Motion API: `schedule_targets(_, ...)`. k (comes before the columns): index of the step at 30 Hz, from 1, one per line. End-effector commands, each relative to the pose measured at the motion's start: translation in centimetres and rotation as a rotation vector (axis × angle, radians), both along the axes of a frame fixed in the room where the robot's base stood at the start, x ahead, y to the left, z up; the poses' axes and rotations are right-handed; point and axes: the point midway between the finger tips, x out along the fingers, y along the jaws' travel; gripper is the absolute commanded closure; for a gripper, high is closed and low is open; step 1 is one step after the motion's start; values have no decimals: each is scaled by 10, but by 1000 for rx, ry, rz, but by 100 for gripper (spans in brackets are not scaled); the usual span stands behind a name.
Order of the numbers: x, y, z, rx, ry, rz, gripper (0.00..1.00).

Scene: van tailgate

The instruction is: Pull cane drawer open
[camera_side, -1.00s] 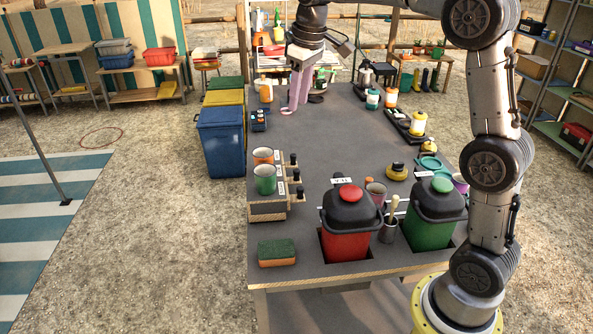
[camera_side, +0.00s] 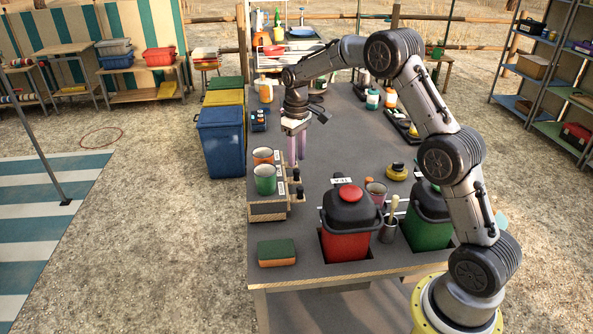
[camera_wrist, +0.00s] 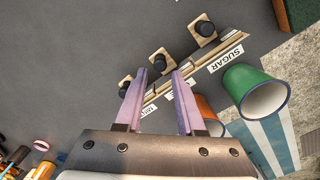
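A small wooden drawer unit (camera_side: 267,210) stands at the left edge of the dark tabletop, with a row of black knobs on its right face. In the wrist view three labelled drawer fronts show: the one reading SUGAR has a knob (camera_wrist: 205,28), then come a middle knob (camera_wrist: 158,62) and a far knob (camera_wrist: 125,88). The other two labels are partly hidden by my fingers; I cannot read "cane". My gripper (camera_side: 296,163) points down beside the unit's far end, its pink fingers apart and empty. In the wrist view the middle knob appears between the fingertips; contact cannot be told.
An orange mug (camera_side: 263,156) and a green mug (camera_side: 265,180) stand on the unit, close to my gripper. A red lidded bin (camera_side: 346,228), a green bin (camera_side: 430,220) and a utensil cup (camera_side: 388,232) are right. A sponge (camera_side: 277,252) lies in front. Table right of the knobs is clear.

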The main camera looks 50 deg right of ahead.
Motion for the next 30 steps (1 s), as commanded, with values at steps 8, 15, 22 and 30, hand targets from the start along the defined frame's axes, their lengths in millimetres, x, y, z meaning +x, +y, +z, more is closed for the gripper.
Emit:
schedule_targets(8,0,0,-43,1,2,0,62)
schedule_targets(15,0,0,-55,0,0,0,62)
schedule_targets(22,0,0,-55,0,0,0,62)
schedule_targets(30,0,0,-54,0,0,0,100)
